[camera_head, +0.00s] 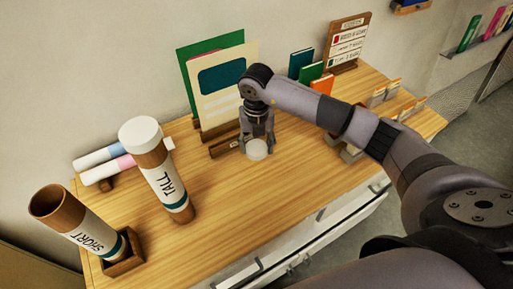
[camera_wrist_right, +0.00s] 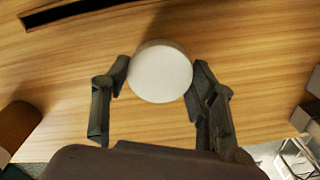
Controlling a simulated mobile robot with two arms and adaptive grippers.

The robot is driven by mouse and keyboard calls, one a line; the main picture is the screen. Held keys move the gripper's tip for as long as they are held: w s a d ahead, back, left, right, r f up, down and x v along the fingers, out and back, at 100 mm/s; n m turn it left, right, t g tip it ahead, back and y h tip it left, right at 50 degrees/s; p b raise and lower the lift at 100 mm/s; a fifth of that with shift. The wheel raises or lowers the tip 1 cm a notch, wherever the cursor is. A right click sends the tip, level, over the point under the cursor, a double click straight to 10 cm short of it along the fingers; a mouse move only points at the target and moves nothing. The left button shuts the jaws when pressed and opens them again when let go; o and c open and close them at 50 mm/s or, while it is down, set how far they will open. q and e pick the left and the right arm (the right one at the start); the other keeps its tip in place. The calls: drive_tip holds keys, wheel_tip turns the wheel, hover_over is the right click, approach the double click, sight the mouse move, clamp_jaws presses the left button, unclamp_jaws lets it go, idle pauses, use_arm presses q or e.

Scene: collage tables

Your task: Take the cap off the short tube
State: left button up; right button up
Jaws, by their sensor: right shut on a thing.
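The short tube (camera_head: 82,225), brown with a white label reading SHORT, stands in a wooden holder (camera_head: 124,263) at the front left of the table. Its top is open and shows a dark brown inside. My right gripper (camera_head: 257,140) is over the middle of the table, well to the right of the tube, pointing down. It is shut on a round white cap (camera_head: 257,149). In the right wrist view the cap (camera_wrist_right: 160,72) sits between the two fingers (camera_wrist_right: 160,78). The cap is at or just above the tabletop; I cannot tell which. My left gripper is not in view.
The tall tube (camera_head: 163,176) stands with a white cap on, between the short tube and my right gripper. Rolled papers (camera_head: 108,169) lie behind it. A card stand (camera_head: 225,85) is behind the gripper. Bare tabletop (camera_head: 225,215) lies in front.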

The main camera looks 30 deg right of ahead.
sight(256, 147)
wheel_tip(256, 147, down, 3)
drive_tip(key=shift+r, duration=0.1)
drive_tip(key=shift+f, duration=0.25)
drive_tip(key=o, duration=1.1)
drive_tip(key=shift+r, duration=0.1)
